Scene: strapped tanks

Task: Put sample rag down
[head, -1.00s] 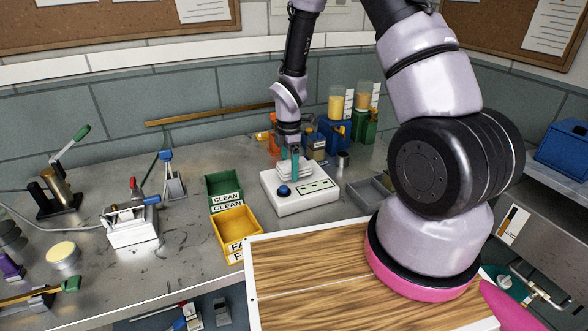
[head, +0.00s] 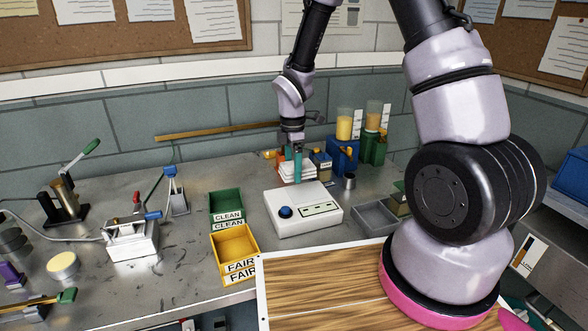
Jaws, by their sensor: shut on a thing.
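The sample rag (head: 290,170), a folded white cloth, shows in the head view at the back middle of the bench. My gripper (head: 297,168) is shut on it, with a teal finger in front of the cloth. The rag is just beyond the white weighing device (head: 326,195), whose top is bare. I cannot tell how high the rag is above the bench. My gripper's far finger is hidden.
A green CLEAN bin (head: 226,202) and a yellow FAIR bin (head: 235,243) stand left of the device. A grey tray (head: 373,216) is on its right. Blue (head: 342,158) and green (head: 374,147) dispensers stand behind. A wooden board (head: 330,290) lies in front.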

